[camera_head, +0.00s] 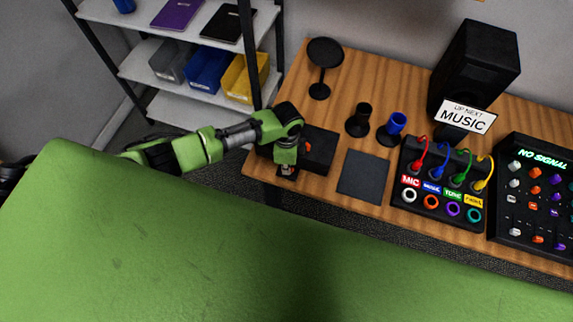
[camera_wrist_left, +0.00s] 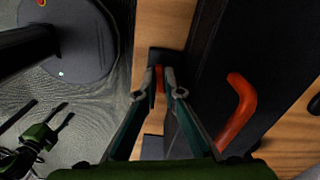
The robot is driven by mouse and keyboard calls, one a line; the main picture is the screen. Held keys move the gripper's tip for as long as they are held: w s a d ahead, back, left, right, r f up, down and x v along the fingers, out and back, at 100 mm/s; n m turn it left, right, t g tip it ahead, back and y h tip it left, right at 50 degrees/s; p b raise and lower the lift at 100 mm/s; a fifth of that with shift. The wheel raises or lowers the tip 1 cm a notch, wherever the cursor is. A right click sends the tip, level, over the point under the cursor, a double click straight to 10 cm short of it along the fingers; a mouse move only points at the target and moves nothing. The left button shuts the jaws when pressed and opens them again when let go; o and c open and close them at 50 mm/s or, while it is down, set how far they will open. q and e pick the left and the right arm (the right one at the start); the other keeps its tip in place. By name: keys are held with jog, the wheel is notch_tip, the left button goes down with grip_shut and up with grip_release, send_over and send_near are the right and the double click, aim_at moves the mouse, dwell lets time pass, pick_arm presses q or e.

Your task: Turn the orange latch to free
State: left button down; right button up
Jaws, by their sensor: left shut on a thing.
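My left gripper (camera_head: 287,171) is at the left end of the table, beside a black box (camera_head: 322,150). In the left wrist view the fingers (camera_wrist_left: 160,72) are closed around a small orange latch (camera_wrist_left: 159,80) on a dark mount. The fingers hide part of the latch. A bent orange handle (camera_wrist_left: 238,112) stands out from the black box to the right of the fingers, apart from them. My right gripper (camera_wrist_left: 48,110) shows at the lower left of the wrist view, away from the table, with its fingers apart and empty.
A dark mat (camera_head: 363,177) lies right of the box. Behind stand a round black stand (camera_head: 324,58), a black cup (camera_head: 358,121) and a blue cup (camera_head: 393,127). A cable panel (camera_head: 432,178), mixer (camera_head: 535,200) and speaker (camera_head: 474,68) fill the right side.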

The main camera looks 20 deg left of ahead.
pick_arm(q)
jog(key=c, duration=2.2)
grip_release()
jog(key=shift+r, duration=0.1)
jog(key=shift+o, duration=0.2)
jog(key=shift+w, duration=0.1)
jog(key=shift+r, duration=0.8)
jog(key=shift+s+r, duration=0.15)
jog(key=shift+r, duration=1.45)
jog(key=shift+s+r, duration=0.1)
jog(key=shift+r, duration=1.45)
jog(key=shift+o, duration=0.4)
